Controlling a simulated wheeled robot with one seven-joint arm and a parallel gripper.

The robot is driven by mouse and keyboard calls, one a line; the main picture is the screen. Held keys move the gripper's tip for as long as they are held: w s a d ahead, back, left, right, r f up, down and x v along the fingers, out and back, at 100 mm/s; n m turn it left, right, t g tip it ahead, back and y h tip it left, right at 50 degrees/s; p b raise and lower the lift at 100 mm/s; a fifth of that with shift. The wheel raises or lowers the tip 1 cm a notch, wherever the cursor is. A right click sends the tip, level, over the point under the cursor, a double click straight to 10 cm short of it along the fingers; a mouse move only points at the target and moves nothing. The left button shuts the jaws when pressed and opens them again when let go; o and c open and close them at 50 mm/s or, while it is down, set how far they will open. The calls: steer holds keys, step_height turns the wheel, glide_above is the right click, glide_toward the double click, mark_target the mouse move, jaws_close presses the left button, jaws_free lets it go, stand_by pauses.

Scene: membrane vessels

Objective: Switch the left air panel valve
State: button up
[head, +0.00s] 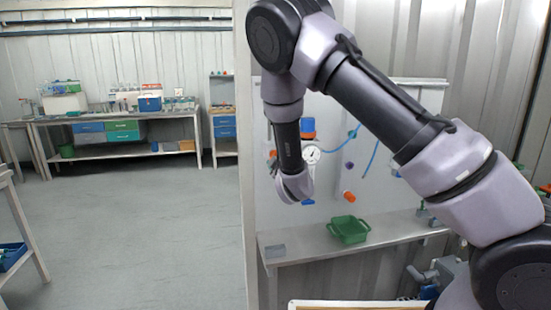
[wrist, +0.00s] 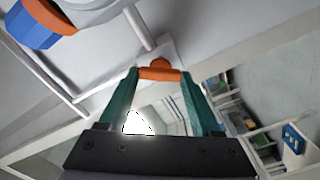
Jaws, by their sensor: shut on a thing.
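The air panel (head: 330,170) is a pale upright board behind my arm. In the wrist view, my gripper (wrist: 160,78) has its two teal fingers on either side of an orange valve handle (wrist: 158,73). The fingers are closed on it. The handle lies crosswise between the fingertips, in front of a pale pipe (wrist: 139,28) and a small plate. In the head view, my wrist hides the fingers. A small orange piece (head: 272,154) shows just left of my wrist; I cannot tell if it is the same handle.
A round gauge (head: 311,155) and a blue-and-orange fitting (head: 308,127) sit right of my wrist. Another orange knob (head: 349,196) is lower right. A green bin (head: 348,229) stands on the shelf (head: 295,256) below. Open floor (head: 130,235) lies to the left.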

steer(key=n, duration=0.4)
steer(key=shift+f+n, duration=0.1)
steer(key=shift+n, duration=0.2)
stand_by(0.3)
steer(key=o, duration=1.4)
steer(key=shift+s, duration=0.1)
steer(key=v, duration=1)
steer(key=shift+s, duration=0.3)
